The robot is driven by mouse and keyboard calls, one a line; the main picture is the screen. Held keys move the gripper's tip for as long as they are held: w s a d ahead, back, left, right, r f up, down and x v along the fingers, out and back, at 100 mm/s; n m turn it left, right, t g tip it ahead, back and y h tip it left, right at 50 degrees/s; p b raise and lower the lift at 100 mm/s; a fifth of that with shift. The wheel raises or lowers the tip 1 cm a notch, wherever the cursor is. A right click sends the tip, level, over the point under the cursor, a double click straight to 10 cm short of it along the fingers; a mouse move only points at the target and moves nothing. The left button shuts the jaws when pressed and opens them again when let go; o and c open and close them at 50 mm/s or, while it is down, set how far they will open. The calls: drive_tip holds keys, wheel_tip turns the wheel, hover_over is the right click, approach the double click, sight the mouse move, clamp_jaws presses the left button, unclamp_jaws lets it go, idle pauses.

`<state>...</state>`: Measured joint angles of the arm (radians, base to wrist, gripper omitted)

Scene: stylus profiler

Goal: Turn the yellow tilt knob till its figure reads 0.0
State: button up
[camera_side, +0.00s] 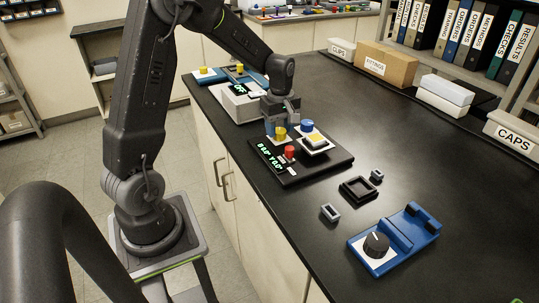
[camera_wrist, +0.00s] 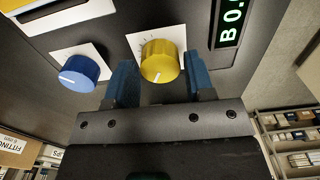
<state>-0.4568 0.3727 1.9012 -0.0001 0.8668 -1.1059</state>
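The yellow knob (camera_wrist: 161,61) stands on a white square plate with tick marks; its white pointer line faces the lower part of the picture. In the side view the yellow knob (camera_side: 280,133) is on the black panel, just below my gripper (camera_side: 281,121). In the wrist view my gripper (camera_wrist: 160,68) is open, with one blue finger on each side of the knob and no clear grip on it. The green display (camera_wrist: 231,22) is cut off after "B 0." in the wrist view. In the side view the display (camera_side: 270,157) shows B and Y figures, too small to read surely.
A blue knob (camera_wrist: 81,74) stands close beside the yellow one. A grey box (camera_side: 240,105) stands behind. A blue device with a black dial (camera_side: 377,244) is at front right.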

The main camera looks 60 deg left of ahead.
drive_tip(key=shift+o, duration=1.4)
drive_tip(key=shift+r, duration=4)
wheel_tip(320, 180, up, 14)
hover_over(280, 130)
drive_tip(key=s+d+m+t, duration=0.3)
drive_tip(key=s+d+m, duration=0.55)
drive_tip(key=d, duration=0.35)
drive_tip(key=s+d+f+m+t, duration=0.2)
drive_tip(key=s+d+f+m, duration=0.4)
drive_tip(key=s+m, duration=0.3)
drive_tip(key=shift+s+d+f+t, duration=0.3)
drive_tip(key=shift+s+f, duration=0.15)
drive_tip(key=shift+f, duration=0.45)
drive_tip(key=shift+m, duration=0.25)
